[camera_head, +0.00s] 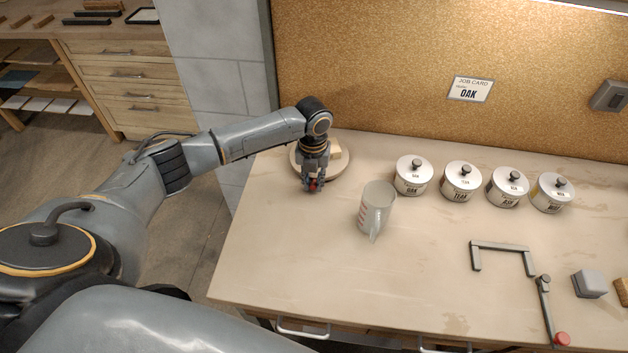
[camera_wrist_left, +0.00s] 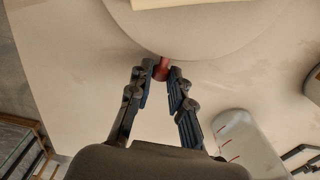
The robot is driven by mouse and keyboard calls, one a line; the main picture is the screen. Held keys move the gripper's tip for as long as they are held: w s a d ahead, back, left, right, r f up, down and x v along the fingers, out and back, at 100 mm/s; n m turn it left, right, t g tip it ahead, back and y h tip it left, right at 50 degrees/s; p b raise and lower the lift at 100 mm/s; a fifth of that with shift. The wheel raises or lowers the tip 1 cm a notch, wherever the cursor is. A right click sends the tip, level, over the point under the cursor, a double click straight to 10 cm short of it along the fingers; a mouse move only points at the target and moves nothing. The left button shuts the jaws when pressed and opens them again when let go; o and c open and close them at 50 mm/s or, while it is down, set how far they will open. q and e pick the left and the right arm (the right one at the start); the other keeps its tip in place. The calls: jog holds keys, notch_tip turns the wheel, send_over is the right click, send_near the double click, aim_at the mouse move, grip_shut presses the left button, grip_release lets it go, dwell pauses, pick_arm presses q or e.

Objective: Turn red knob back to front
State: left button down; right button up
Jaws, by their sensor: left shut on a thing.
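A red knob (camera_wrist_left: 161,69) sits at the edge of a round pale disc (camera_wrist_left: 200,30) in the left wrist view. In the head view the disc (camera_head: 339,171) lies at the left back of the bench, with a light wooden block (camera_head: 335,150) on it. My left gripper (camera_wrist_left: 160,76) points down with its fingers shut on the red knob, one finger on each side. In the head view the gripper (camera_head: 313,183) covers part of the disc, and only a little red shows between its fingertips. My right gripper is not in view.
A measuring jug (camera_head: 376,208) stands close to the right of my left gripper. Several lidded white canisters (camera_head: 412,175) stand in a row along the back. A grey bracket (camera_head: 503,247), a red-ended lever (camera_head: 547,310) and a grey block (camera_head: 590,283) lie at the right. The front left of the bench is clear.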

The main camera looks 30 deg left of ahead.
pick_arm(q)
jog(key=c, duration=1.3)
grip_release()
jog(key=shift+o, duration=0.2)
notch_tip(320, 180, up, 12)
jog(key=shift+f, duration=0.1)
